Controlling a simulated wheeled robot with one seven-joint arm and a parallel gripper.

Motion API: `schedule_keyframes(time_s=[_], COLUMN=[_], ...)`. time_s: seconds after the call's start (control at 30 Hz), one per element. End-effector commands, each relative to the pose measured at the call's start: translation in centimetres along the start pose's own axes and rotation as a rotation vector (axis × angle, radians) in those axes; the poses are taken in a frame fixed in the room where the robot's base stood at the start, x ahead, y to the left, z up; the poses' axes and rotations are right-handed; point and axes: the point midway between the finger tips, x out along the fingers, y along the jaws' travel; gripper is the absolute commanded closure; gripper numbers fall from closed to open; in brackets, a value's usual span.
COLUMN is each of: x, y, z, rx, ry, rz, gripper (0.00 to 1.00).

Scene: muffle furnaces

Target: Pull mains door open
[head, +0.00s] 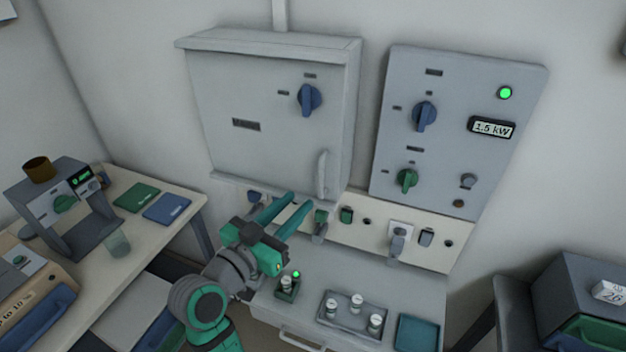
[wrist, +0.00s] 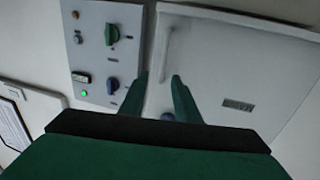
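The mains door (head: 255,110) is the grey front of the wall cabinet and looks shut. It carries a pale vertical handle (head: 322,174) at its lower right and a blue rotary knob (head: 309,99) at its upper right. My gripper (head: 297,203) is below and left of the handle in the head view, its two green fingers pointing up towards the cabinet. In the wrist view my gripper (wrist: 160,78) has its fingers apart with nothing held. The handle (wrist: 167,52) shows beyond the fingertips, apart from them; the door (wrist: 235,65) fills the right side.
A control panel (head: 457,130) with knobs, a green lamp and a 1.5 kW display is right of the cabinet. Below, a pale strip (head: 375,232) holds plugs and keys. A bench (head: 300,318) bears a tray (head: 352,315) of small jars. A side table (head: 130,225) stands left.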

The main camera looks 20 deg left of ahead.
Motion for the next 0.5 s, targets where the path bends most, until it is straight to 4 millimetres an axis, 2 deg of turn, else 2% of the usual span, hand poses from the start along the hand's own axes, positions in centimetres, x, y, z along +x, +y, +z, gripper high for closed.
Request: schedule_keyframes(time_s=[0.17,0.5], x=[2.1,7.7], y=[-0.5,-0.7], z=[0.0,0.1], rx=[0.000,-0.001], ry=[0.000,-0.001], rz=[-0.009,-0.013], gripper=[0.71,0.71])
